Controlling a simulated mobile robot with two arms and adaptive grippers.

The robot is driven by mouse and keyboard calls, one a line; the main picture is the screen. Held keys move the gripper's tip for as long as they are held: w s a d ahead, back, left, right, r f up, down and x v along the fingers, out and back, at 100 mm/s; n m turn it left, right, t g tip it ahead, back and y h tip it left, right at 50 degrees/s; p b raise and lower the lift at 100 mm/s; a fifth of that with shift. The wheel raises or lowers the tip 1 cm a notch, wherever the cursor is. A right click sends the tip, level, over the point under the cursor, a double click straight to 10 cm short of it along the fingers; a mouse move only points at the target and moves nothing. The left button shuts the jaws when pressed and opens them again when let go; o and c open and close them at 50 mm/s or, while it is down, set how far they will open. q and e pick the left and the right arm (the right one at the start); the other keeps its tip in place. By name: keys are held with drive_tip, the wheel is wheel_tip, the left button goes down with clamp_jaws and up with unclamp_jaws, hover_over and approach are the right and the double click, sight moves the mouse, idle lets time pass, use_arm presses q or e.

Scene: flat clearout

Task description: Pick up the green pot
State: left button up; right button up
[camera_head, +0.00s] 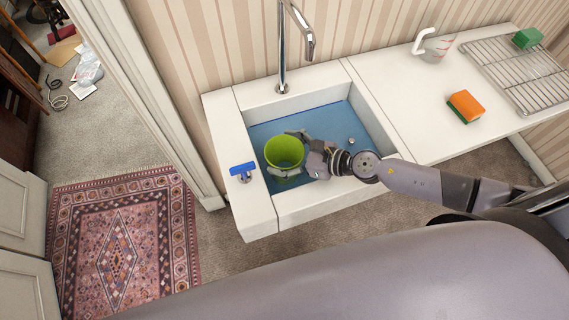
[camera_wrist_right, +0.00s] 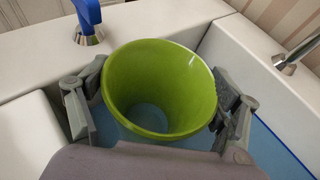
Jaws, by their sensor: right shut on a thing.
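The green pot (camera_head: 284,150) is at the left part of the sink, upright or nearly so, with its open mouth facing up. My right gripper (camera_head: 292,155) reaches in from the right and is shut on the pot. In the right wrist view the pot (camera_wrist_right: 160,88) sits between the two fingers of the gripper (camera_wrist_right: 160,100), one on each side of it. The pot looks empty inside. Whether its base touches the blue sink floor I cannot tell. My left gripper is not in view.
The white sink (camera_head: 255,205) has a blue floor (camera_head: 330,120) and a tall metal tap (camera_head: 282,50) behind. A blue-handled fitting (camera_head: 243,169) is on its left rim. On the right counter are a measuring cup (camera_head: 437,46), an orange-green sponge (camera_head: 466,106) and a wire rack (camera_head: 515,75).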

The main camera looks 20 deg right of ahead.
drive_tip(key=c, duration=0.9)
drive_tip(key=shift+r, duration=0.1)
drive_tip(key=shift+c, duration=0.5)
drive_tip(key=shift+w, duration=0.1)
